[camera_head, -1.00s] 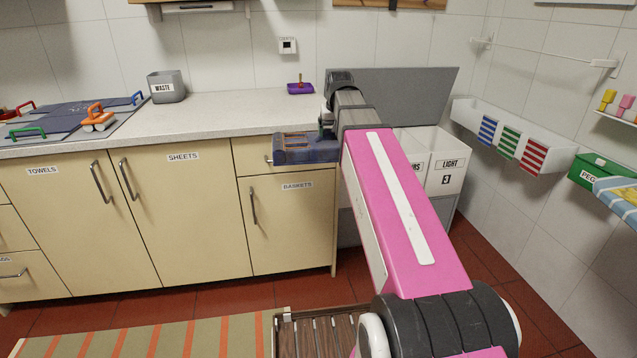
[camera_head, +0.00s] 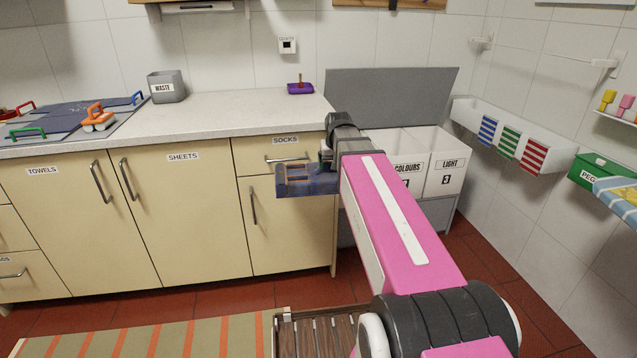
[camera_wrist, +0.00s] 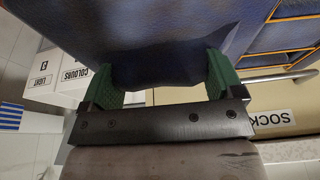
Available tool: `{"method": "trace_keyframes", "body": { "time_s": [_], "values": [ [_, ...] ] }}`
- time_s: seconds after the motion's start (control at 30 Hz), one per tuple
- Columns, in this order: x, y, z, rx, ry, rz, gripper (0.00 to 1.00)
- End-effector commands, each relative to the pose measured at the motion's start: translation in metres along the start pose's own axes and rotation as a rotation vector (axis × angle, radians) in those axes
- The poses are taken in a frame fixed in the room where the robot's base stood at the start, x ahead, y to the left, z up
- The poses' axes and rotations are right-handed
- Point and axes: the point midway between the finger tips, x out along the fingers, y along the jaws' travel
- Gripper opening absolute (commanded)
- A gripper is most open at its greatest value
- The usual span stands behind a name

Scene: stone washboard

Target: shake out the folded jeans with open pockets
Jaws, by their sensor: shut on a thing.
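The folded jeans (camera_head: 306,180) are a dark blue bundle with orange stitching, held in the air in front of the cabinet, below the counter's front edge. My gripper (camera_head: 328,160) is at their right end, partly hidden by my arm in the head view. In the wrist view, my gripper (camera_wrist: 163,78) has its two green-padded fingers on either side of a bunched part of the jeans (camera_wrist: 165,40), shut on the cloth. The jeans fill the upper part of that view. Orange-edged pocket lines show at its upper right. Whether the pockets stand open is unclear.
The lidded hamper with bins marked COLOURS (camera_head: 408,160) and LIGHT (camera_head: 448,163) stands right of the cabinet. The SOCKS drawer (camera_head: 258,157) is behind the jeans. A grey waste bin (camera_head: 166,87) and a purple tray (camera_head: 300,89) stand on the counter (camera_head: 225,112), whose middle is clear.

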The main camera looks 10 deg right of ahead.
Motion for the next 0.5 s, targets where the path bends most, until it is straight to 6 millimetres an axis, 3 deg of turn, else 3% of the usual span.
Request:
{"method": "trace_keyframes", "body": {
  "time_s": [0.07,0.17,0.5],
  "values": [
    [0.015,0.0,0.005,0.001,-0.001,-0.001,0.19],
    [0.012,0.0,0.003,0.001,0.004,-0.001,0.19],
    [-0.074,0.0,-0.025,0.0,0.006,-0.001,0.19]
  ]
}}
